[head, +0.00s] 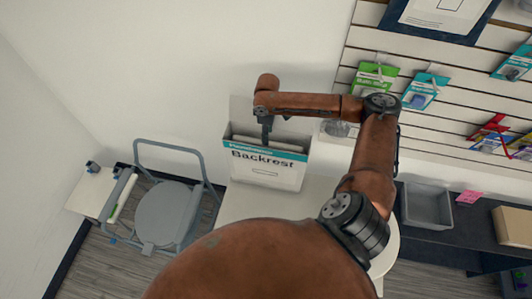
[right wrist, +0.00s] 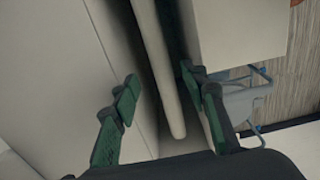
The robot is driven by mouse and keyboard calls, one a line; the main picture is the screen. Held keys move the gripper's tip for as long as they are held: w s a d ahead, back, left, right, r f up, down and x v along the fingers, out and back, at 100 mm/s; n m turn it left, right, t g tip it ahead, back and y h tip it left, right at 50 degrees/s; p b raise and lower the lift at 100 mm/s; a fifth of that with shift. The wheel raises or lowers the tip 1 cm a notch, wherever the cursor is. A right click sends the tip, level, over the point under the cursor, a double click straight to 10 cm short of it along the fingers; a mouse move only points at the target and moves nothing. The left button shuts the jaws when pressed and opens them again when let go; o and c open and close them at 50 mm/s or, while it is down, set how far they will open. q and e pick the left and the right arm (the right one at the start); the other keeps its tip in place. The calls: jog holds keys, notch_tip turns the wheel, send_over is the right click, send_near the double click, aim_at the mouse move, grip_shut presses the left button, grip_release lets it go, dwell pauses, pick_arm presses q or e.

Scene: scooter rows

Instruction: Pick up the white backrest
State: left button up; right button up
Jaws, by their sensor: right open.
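A white box labelled "Backrest" (head: 268,178) stands upright on a white table, its flap up at the back. My right gripper (head: 266,138) reaches down into its open top. In the right wrist view, the white backrest (right wrist: 160,75) is a thin pale panel standing on edge inside the box. My right gripper (right wrist: 161,92) is open, with one green finger on each side of the panel. A gap shows between the left finger and the panel; the right finger is nearer to it. The panel's lower part is hidden. My left gripper is not in view.
A grey folding chair-like frame (head: 168,213) stands left of the table (head: 238,203). A slatted wall (head: 430,128) with hanging packets is at the right. A grey bin (head: 427,205) sits on a dark shelf below it.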

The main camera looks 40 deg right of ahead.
jog(key=shift+d+f, duration=0.1)
jog(key=shift+f, duration=0.85)
jog(key=shift+s+f+p, duration=0.1)
jog(key=shift+f+p, duration=0.2)
jog(key=shift+f, duration=0.35)
notch_tip(320, 180, down, 4)
jog(key=shift+r+p, duration=0.25)
jog(key=shift+p, duration=0.1)
jog(key=shift+f, duration=0.4)
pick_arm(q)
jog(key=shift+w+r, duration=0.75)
pick_arm(e)
jog(key=shift+c, duration=0.6)
jog(key=c, duration=0.3)
grip_shut()
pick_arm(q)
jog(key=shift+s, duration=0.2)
